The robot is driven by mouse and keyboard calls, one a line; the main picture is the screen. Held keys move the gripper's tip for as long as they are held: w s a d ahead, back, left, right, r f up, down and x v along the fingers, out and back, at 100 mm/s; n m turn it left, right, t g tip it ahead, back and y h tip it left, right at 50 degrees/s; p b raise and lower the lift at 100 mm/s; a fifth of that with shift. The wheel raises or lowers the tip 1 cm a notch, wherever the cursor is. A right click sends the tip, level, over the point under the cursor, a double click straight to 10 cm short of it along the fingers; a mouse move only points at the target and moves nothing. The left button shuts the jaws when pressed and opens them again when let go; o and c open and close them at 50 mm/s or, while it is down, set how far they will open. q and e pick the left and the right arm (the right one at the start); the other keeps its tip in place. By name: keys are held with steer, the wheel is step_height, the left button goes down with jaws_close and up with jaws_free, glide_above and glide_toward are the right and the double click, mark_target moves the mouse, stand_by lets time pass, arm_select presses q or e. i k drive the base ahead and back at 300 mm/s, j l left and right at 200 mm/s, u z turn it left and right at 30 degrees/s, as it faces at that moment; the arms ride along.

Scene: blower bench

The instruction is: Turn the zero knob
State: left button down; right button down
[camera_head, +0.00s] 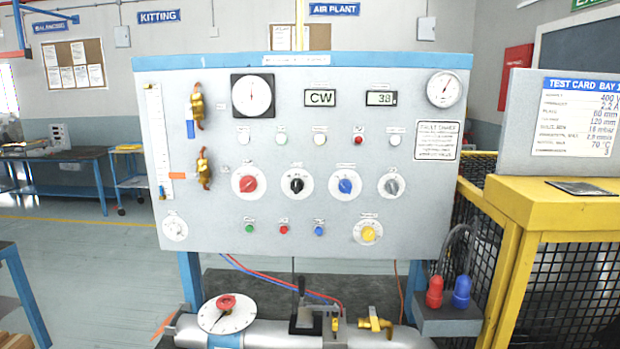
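A grey panel (300,110) with a blue top edge faces me. A row of knobs on white dials crosses it: red (249,183), black (296,185), blue (345,186) and grey (391,186). A yellow knob (368,232) sits lower right. A small white knob (174,226) sits at the lower left, below a vertical scale tube (158,130). The knob labels are too small to read, so I cannot tell for certain which is the zero knob. Neither gripper is in view.
Brass valves (197,106) stick out at the panel's left. Below, a grey pipe carries a red-knobbed dial (227,312), a black lever (301,308) and a brass valve (375,323). A yellow guard (553,205) and red and blue plugs (434,292) stand at right.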

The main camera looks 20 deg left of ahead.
mark_target(173, 230)
steer(key=u, duration=1.4)
